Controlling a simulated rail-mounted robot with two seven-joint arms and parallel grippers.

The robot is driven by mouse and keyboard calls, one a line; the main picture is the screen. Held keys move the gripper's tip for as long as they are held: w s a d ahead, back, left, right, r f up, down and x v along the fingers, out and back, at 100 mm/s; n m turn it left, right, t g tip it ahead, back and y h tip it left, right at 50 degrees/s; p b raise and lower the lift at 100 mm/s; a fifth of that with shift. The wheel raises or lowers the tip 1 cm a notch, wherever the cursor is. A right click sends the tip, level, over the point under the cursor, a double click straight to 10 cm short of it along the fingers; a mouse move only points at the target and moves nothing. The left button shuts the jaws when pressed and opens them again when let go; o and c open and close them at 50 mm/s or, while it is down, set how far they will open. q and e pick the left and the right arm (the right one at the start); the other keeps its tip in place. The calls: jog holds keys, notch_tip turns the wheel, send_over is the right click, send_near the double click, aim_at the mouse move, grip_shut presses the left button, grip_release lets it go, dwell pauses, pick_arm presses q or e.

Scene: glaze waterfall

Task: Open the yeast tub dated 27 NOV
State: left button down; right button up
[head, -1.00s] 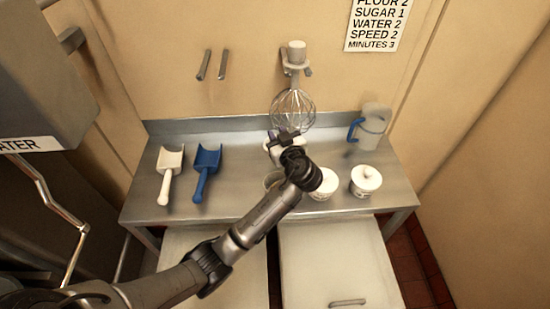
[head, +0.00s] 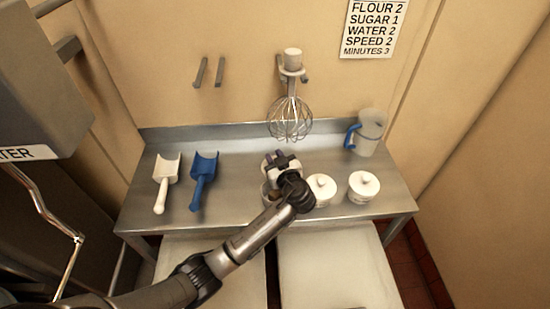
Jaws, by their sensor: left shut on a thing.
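My left gripper (head: 279,162) is over the steel table and shut on a small white piece that looks like a tub lid (head: 267,165), mostly hidden by the fingers. To the right stand two white tubs with knobbed lids on: a middle tub (head: 321,187), partly covered by my wrist, and a right tub (head: 363,187). I cannot read any date on the tubs. My right gripper is not in view.
A white scoop (head: 166,182) and a blue scoop (head: 204,180) lie on the steel table (head: 235,172) at left. A wire whisk (head: 289,119) hangs behind the gripper. A clear jug with a blue handle (head: 370,132) stands at back right. Pale bins are under the front edge.

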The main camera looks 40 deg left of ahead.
pick_arm(q)
jog(key=shift+f, duration=0.2)
jog(key=c, duration=0.9)
grip_release()
jog(key=shift+c, duration=0.2)
jog(key=shift+r, duration=0.1)
jog(key=shift+r, duration=0.2)
jog(key=v, duration=1.2)
jog(key=shift+f, duration=0.1)
